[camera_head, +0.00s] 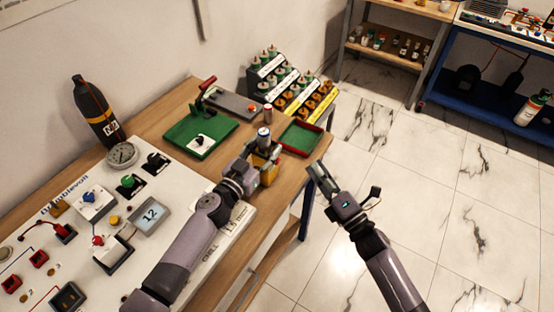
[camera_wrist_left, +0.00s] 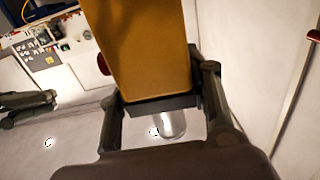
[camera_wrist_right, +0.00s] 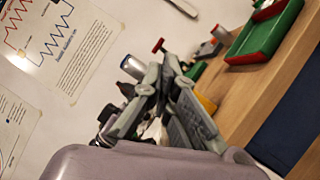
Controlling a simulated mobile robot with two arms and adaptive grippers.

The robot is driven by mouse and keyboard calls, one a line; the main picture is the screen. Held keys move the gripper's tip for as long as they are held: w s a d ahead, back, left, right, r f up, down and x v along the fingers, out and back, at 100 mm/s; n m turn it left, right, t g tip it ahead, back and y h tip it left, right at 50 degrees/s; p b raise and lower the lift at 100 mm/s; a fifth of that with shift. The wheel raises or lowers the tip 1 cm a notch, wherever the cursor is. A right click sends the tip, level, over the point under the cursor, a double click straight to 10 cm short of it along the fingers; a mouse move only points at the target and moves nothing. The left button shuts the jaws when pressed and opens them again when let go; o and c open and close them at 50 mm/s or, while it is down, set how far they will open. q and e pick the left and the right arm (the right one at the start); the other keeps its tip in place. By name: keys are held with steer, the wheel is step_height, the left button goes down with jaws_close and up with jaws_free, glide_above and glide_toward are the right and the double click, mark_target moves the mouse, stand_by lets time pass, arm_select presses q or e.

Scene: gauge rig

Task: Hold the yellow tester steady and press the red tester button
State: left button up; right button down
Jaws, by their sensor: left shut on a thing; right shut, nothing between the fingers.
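The yellow tester (camera_head: 270,174) is upright or nearly so at the table's right edge; I cannot tell if it touches the table. My left gripper (camera_head: 262,153) is shut on it. In the left wrist view its yellow body (camera_wrist_left: 145,45) fills the space between the fingers. A red button (camera_wrist_left: 103,64) shows at the body's left side there. In the right wrist view a bit of the yellow tester (camera_wrist_right: 207,103) shows behind the fingers. My right gripper (camera_head: 318,170) is shut and empty, right of the tester and apart from it, over the floor side.
A silver cylinder with a blue top (camera_head: 264,136) stands by the left gripper. A green tray with red rim (camera_head: 300,138) and a green board (camera_head: 190,140) lie behind. The white gauge panel (camera_head: 125,185) fills the left. Floor is free at right.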

mark_target(277, 161)
steer(key=f+m+h, duration=0.1)
steer(key=m+h, duration=0.1)
steer(key=m, duration=0.3)
steer(key=s+d+f+m+h, duration=0.1)
steer(key=m+h, duration=0.1)
steer(key=m, duration=0.3)
steer(key=f+m+h, duration=0.1)
steer(key=m+h, duration=0.2)
steer(key=m, duration=0.3)
steer(key=shift+s+d+f+t, duration=0.2)
steer(key=shift+s+f+t, duration=0.15)
steer(key=shift+s+t, duration=0.05)
steer(key=shift+a, duration=0.1)
steer(key=shift+w+a, duration=0.8)
steer(key=shift+a, duration=0.4)
steer(key=shift+w+a, duration=0.85)
steer(key=shift+a, duration=0.35)
steer(key=shift+w+a, duration=0.8)
steer(key=shift+a, duration=0.4)
steer(key=shift+w+a, duration=0.25)
steer(key=shift+a, duration=0.1)
